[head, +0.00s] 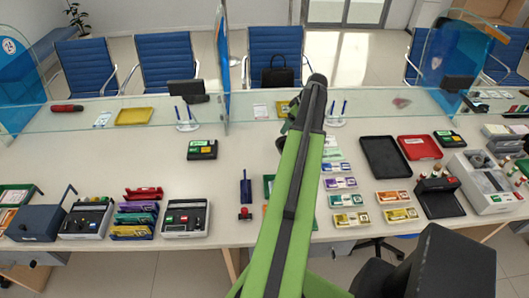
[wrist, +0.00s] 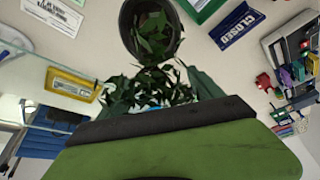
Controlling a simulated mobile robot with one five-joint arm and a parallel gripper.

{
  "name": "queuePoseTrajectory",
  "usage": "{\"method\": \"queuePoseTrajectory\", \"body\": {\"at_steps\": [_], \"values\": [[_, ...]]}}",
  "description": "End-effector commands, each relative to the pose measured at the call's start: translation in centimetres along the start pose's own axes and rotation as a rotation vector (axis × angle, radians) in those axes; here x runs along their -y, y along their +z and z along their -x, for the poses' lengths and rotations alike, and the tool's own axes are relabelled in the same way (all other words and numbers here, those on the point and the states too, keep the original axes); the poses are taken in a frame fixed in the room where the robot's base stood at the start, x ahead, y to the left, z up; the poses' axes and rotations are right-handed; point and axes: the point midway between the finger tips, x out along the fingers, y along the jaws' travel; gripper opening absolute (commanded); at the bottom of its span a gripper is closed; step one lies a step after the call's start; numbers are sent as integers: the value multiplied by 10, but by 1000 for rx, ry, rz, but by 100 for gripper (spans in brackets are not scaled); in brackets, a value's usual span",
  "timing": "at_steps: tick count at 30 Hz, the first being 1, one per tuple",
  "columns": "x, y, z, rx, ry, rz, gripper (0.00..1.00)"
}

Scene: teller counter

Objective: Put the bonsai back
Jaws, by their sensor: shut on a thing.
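The bonsai shows in the wrist view as dark green foliage (wrist: 150,92) with a dark round pot (wrist: 126,22) beyond it, more leaves showing within the pot's rim. My gripper (wrist: 158,88) is shut on the bonsai; the leaves mostly hide the jaws, so the exact grip spot cannot be told. In the head view my gripper (head: 289,118) is at the far end of my green arm, over the counter's back part near the glass screen. Only a small dark green bit of the bonsai (head: 285,126) shows there beside the arm.
The counter (head: 235,150) has bare room left of my arm. A glass screen (head: 165,108) runs along its back, with a pen stand (head: 186,125) near it. A card reader (head: 202,149), a blue sign (head: 245,188), a black tray (head: 385,157) and a red tray (head: 420,147) stand around.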

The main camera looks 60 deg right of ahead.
Motion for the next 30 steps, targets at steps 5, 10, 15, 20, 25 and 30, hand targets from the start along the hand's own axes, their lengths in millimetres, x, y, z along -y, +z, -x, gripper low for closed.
{"method": "queuePoseTrajectory", "body": {"at_steps": [5,10,15,20,25,30], "values": [[11,-21,0,-1,27,-63,2],[19,-37,-3,-2,52,-121,2],[19,-40,-4,-4,57,-136,2],[6,-38,-3,-17,51,-139,2],[-22,-36,-1,-48,38,-146,2],[-40,-33,2,-73,28,-149,2]]}}
